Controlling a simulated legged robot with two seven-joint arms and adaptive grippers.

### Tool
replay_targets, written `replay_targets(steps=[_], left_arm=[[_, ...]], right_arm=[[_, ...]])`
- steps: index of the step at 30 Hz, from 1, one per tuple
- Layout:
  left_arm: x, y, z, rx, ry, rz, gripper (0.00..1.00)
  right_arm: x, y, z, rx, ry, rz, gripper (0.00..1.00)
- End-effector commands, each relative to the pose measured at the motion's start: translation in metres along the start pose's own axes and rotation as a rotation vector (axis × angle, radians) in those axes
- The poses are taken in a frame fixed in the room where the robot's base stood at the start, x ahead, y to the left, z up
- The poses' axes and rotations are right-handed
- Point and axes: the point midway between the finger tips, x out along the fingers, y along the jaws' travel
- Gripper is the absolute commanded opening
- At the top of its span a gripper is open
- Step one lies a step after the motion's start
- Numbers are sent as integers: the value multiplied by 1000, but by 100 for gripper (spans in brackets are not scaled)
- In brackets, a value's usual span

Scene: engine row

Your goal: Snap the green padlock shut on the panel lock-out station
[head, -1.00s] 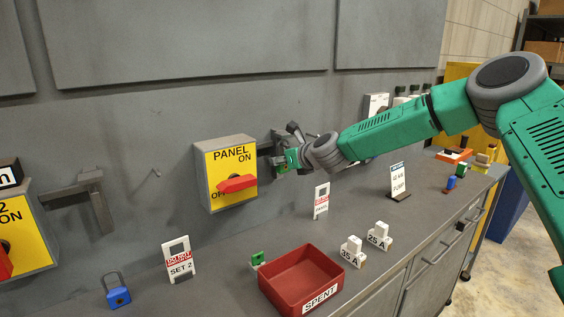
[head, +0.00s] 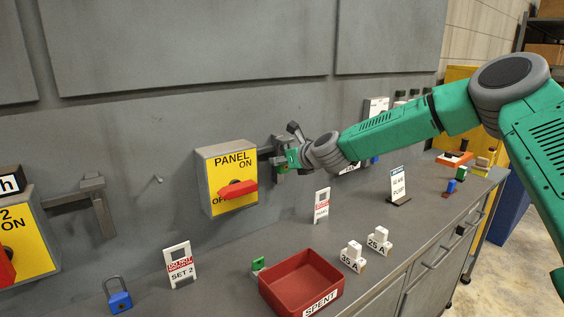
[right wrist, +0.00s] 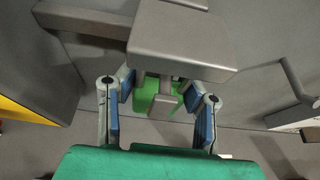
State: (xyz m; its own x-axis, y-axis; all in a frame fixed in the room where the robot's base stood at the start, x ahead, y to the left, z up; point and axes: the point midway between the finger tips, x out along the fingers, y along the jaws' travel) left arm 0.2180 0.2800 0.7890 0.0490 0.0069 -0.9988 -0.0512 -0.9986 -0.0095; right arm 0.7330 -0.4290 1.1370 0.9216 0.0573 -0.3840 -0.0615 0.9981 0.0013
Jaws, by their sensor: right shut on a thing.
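The green padlock (right wrist: 148,92) is between the blue-padded fingers of my right gripper (right wrist: 158,93), which is shut on it. In the right wrist view the grey block of the panel lock-out station (right wrist: 182,45) covers the upper part of the padlock. I cannot tell whether its shackle is closed. In the head view my right gripper (head: 287,157) is at the station, just right of the yellow PANEL switch box (head: 232,178), and hides most of the padlock. The red handle (head: 237,189) on the box lies nearly level. My left gripper is not in view.
A red SPENT tray (head: 302,280) stands on the bench, with a small green item (head: 258,264) beside it. Another grey bracket (head: 97,207) sticks out at left.

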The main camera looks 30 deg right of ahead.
Motion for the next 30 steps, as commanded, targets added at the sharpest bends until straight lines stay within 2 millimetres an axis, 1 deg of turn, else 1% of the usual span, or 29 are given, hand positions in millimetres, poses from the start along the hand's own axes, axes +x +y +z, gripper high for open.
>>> replay_targets(steps=[1,15,30], left_arm=[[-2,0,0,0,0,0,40],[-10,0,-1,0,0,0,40],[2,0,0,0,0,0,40]], right_arm=[[-1,0,3,0,-2,0,3],[-6,0,14,-1,-3,0,3],[-1,0,3,0,-2,0,3]])
